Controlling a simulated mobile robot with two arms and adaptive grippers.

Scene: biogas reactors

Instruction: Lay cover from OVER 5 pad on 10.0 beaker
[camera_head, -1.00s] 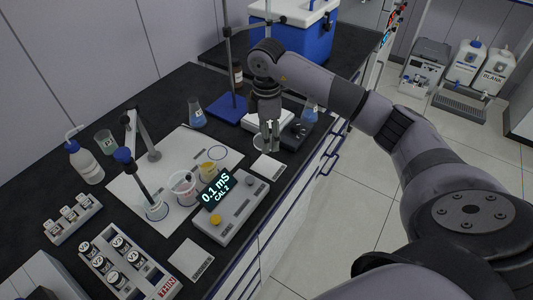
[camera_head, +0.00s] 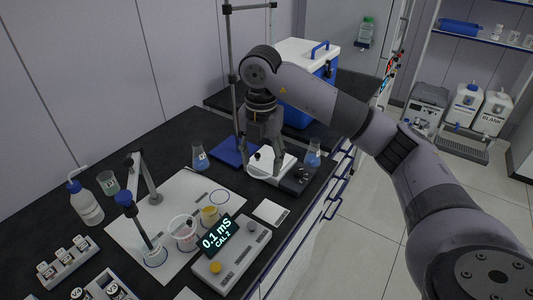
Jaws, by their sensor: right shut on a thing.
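My right gripper (camera_head: 264,160) reaches down from above and is shut on a thin, pale, clear cover (camera_head: 258,172), which I see only poorly against the white plate behind it. A blank-looking white square pad (camera_head: 271,212) lies at the bench's front edge, below the gripper in the picture. I cannot read which is 10.0 or which pad is OVER 5. My left gripper is out of view.
A meter reading 0.1 mS (camera_head: 232,255) stands in front of the beakers. The probe arm (camera_head: 145,185) rises over the mat.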

